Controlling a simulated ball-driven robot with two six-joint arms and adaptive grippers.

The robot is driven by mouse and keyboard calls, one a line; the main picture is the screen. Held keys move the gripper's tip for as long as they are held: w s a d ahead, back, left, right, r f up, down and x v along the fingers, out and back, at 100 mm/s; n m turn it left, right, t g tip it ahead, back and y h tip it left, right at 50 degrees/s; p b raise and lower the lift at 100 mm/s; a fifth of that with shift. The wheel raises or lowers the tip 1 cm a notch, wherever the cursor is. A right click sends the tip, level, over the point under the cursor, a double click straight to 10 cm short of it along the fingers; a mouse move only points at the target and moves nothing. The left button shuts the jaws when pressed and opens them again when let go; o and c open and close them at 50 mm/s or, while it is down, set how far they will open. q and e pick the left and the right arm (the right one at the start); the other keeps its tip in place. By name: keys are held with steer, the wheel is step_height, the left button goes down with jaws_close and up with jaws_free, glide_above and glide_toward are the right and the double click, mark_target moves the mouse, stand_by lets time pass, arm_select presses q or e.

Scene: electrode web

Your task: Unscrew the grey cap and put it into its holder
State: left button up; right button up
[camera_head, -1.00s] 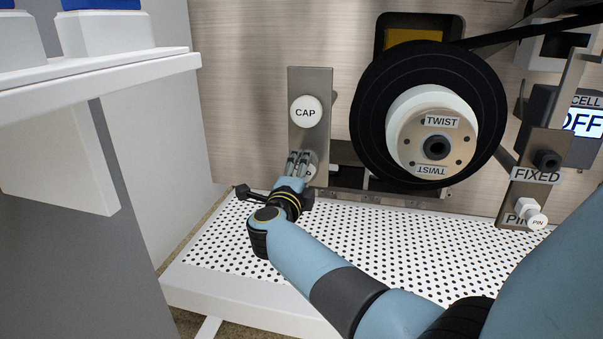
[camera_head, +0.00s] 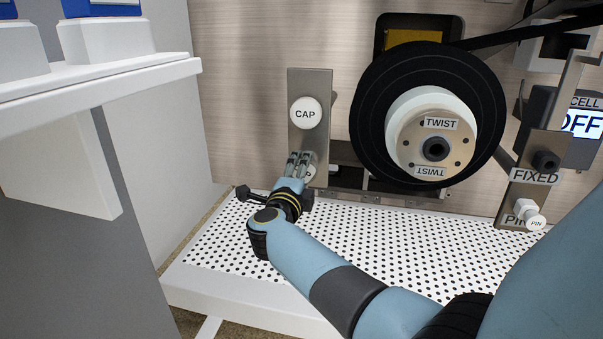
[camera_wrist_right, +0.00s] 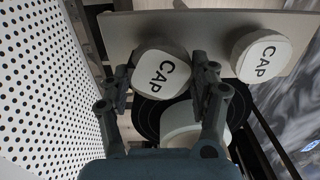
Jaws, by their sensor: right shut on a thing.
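Two light grey-white caps lettered CAP are at an upright metal plate (camera_head: 311,86). The upper cap (camera_head: 305,113) is on the plate and clear of my gripper; it also shows at the right in the wrist view (camera_wrist_right: 262,54). My right gripper (camera_head: 301,163) is at the plate's lower end, its fingers shut on the lower cap (camera_wrist_right: 160,70). That cap lies against or very near the plate; I cannot tell whether it is seated there. In the head view my fingers mostly hide it. My left gripper is not in view.
Right of the plate is a large black roll (camera_head: 371,125) with a hub labelled TWIST (camera_head: 403,150). Further right are a FIXED bracket (camera_head: 543,194) with a white PIN (camera_head: 536,222) and an OFF display (camera_head: 582,123). A perforated white tray (camera_head: 400,240) lies below, largely clear. A white shelf (camera_head: 120,75) stands left.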

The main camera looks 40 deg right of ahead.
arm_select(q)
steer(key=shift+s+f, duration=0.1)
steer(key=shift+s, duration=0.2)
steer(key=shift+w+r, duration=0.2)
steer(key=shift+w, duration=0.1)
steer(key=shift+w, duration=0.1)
arm_select(e)
steer(key=shift+w+d, duration=0.15)
steer(key=shift+d, duration=0.05)
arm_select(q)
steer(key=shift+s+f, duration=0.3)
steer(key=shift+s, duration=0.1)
arm_select(e)
steer(key=shift+x, duration=1.05)
steer(key=o, duration=1.4)
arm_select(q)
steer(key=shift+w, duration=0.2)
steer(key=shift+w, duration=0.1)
arm_select(e)
steer(key=shift+a, duration=0.1)
steer(key=v, duration=0.7)
steer(key=shift+a, duration=0.15)
